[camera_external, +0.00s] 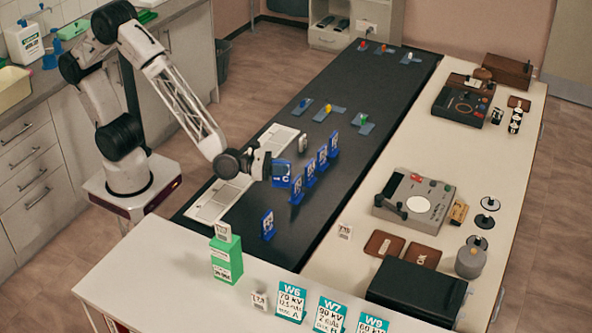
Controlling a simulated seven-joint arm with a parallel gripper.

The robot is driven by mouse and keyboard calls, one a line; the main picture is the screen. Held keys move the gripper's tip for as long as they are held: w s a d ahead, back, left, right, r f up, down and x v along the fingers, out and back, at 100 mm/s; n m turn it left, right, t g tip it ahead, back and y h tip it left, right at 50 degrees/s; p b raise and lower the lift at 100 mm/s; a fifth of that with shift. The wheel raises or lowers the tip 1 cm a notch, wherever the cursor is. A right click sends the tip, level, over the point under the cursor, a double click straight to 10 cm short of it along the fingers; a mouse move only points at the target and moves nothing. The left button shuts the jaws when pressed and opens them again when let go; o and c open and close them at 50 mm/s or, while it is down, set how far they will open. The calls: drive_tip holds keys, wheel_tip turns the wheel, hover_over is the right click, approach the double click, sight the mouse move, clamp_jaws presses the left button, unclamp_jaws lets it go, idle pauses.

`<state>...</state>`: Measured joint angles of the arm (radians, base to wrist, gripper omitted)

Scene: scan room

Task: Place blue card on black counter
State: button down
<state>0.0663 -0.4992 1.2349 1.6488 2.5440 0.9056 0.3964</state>
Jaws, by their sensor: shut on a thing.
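My gripper (271,168) is over the left part of the black counter (365,110), shut on a blue card (283,173). The card has white marks on its face. It looks a little above the counter, but I cannot tell the exact gap. The gripper hides part of the card's left side. Several other blue cards stand upright on the counter in a slanting row just right of the gripper, the nearest one (297,189) close to the held card. One more blue card (268,225) stands alone nearer the front.
White slotted panels (218,203) lie along the counter's left edge. A small pale upright object (303,143) stands behind the gripper. A green box (227,260) and teal signs (291,304) stand on the white front table. The counter's front middle is clear.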

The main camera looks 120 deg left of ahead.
sight(283, 182)
wheel_tip(283, 182, down, 7)
drive_tip(key=shift+r, duration=0.2)
idle(0.4)
drive_tip(key=shift+f, duration=3.35)
drive_tip(key=shift+f, duration=0.6)
drive_tip(key=c, duration=1.1)
unclamp_jaws()
drive_tip(key=shift+v, duration=3.9)
